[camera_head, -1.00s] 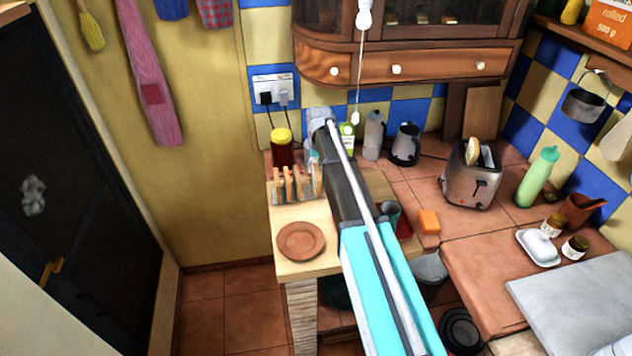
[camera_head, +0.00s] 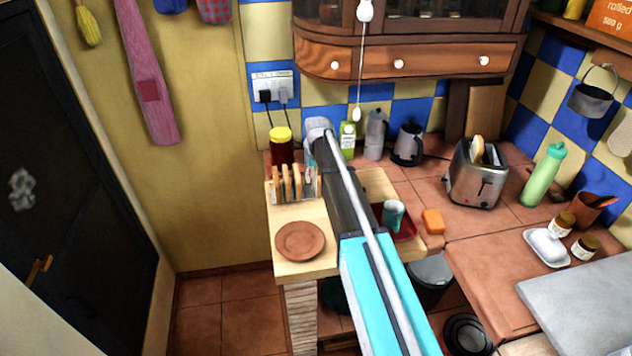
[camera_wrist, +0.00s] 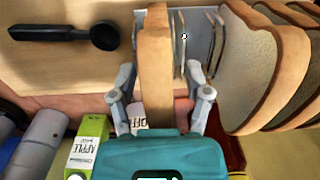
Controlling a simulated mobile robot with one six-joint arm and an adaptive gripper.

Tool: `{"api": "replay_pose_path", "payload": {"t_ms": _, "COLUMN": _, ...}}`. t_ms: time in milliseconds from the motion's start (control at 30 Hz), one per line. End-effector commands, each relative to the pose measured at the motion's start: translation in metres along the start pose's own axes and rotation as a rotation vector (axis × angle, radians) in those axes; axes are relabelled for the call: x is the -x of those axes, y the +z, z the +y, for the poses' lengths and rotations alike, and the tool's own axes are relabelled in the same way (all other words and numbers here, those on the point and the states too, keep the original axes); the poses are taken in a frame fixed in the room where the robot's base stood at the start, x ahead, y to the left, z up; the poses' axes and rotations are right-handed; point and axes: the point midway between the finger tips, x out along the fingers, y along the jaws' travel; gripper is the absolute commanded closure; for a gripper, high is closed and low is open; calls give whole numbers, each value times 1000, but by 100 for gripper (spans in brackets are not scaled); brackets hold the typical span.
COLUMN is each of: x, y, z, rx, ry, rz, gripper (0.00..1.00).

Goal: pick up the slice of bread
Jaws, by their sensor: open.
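Several slices of bread stand upright in a rack (camera_head: 293,194) on the light wooden top in the head view. In the wrist view one slice of bread (camera_wrist: 155,70) stands edge-on between the two fingers of my gripper (camera_wrist: 161,97). The fingers are open, one on each side of this slice, with a gap on both sides. More slices (camera_wrist: 262,65) stand to the right, beyond the thin metal wires of the rack. In the head view my arm hides the gripper's fingertips.
A brown plate (camera_head: 300,241) lies in front of the rack. A yellow-lidded jar (camera_head: 281,147) stands behind it. A green apple carton (camera_wrist: 87,143) and a black scoop (camera_wrist: 65,34) show in the wrist view. A toaster (camera_head: 477,177) stands on the right counter.

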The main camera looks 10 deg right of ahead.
Motion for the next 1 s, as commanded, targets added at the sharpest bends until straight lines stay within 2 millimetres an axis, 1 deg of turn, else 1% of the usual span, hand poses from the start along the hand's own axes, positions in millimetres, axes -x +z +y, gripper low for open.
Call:
{"api": "replay_pose_path", "payload": {"t_ms": 400, "x": 0, "y": 0, "z": 0, "rx": 0, "ry": 0, "rz": 0, "gripper": 37}}
{"api": "replay_pose_path", "payload": {"t_ms": 433, "x": 0, "y": 0, "z": 0, "rx": 0, "ry": 0, "rz": 0, "gripper": 39}}
{"api": "replay_pose_path", "payload": {"t_ms": 567, "x": 0, "y": 0, "z": 0, "rx": 0, "ry": 0, "rz": 0, "gripper": 63}}
{"api": "replay_pose_path", "payload": {"t_ms": 600, "x": 0, "y": 0, "z": 0, "rx": 0, "ry": 0, "rz": 0, "gripper": 71}}
{"api": "replay_pose_path", "payload": {"t_ms": 667, "x": 0, "y": 0, "z": 0, "rx": 0, "ry": 0, "rz": 0, "gripper": 82}}
{"api": "replay_pose_path", "payload": {"t_ms": 700, "x": 0, "y": 0, "z": 0, "rx": 0, "ry": 0, "rz": 0, "gripper": 89}}
{"api": "replay_pose_path", "payload": {"t_ms": 767, "x": 0, "y": 0, "z": 0, "rx": 0, "ry": 0, "rz": 0, "gripper": 100}}
{"api": "replay_pose_path", "payload": {"t_ms": 1000, "x": 0, "y": 0, "z": 0, "rx": 0, "ry": 0, "rz": 0, "gripper": 100}}
